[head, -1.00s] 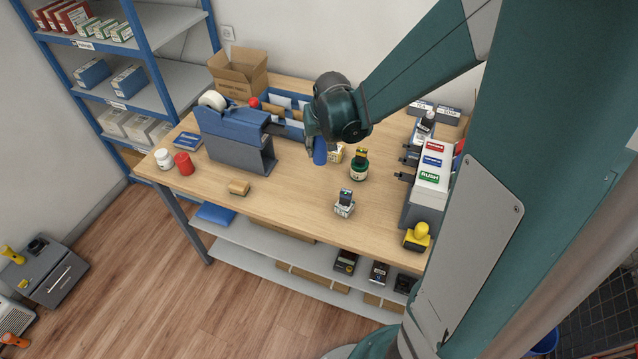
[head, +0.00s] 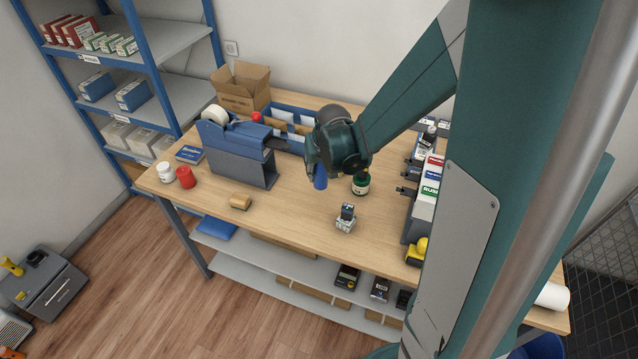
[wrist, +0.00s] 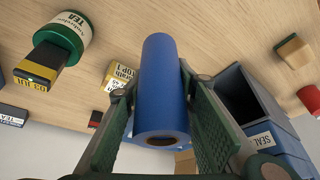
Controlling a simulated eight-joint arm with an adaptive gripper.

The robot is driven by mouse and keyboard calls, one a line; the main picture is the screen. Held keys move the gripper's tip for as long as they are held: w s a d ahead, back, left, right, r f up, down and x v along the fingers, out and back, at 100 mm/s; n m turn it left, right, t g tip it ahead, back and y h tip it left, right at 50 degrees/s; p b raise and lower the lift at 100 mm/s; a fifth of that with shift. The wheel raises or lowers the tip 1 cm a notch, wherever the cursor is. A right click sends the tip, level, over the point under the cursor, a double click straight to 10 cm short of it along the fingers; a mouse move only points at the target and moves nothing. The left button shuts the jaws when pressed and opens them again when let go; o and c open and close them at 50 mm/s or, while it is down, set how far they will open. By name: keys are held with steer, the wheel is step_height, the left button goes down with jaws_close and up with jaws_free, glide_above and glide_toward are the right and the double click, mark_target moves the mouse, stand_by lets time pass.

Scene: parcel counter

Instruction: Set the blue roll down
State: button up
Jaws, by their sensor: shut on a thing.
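The blue roll (wrist: 163,85) is between the two fingers of my gripper (wrist: 162,110) in the wrist view, with its hollow end towards the camera. My gripper is shut on it. In the head view, the blue roll (head: 320,178) hangs below my gripper (head: 318,165) over the middle of the table (head: 282,205). Much of the roll is hidden there by the gripper. I cannot tell whether its lower end touches the tabletop.
A dark green round tin (head: 361,185) stands just right of the roll, and a small stamp (head: 346,217) stands in front. A blue-grey dispenser (head: 240,155) is to the left. Bare tabletop lies between the tan block (head: 240,202) and the stamp.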

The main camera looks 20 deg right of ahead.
mark_target(319, 181)
steer(key=shift+f, duration=0.85)
steer(key=shift+f+b, duration=0.3)
steer(key=shift+f, duration=1.8)
steer(key=shift+f, duration=0.1)
steer(key=o, duration=0.9)
steer(key=shift+o, duration=0.2)
steer(key=shift+r, duration=0.2)
steer(key=p+v, duration=0.1)
steer(key=v, duration=1)
steer(key=shift+s+r, duration=0.15)
steer(key=shift+r, duration=0.25)
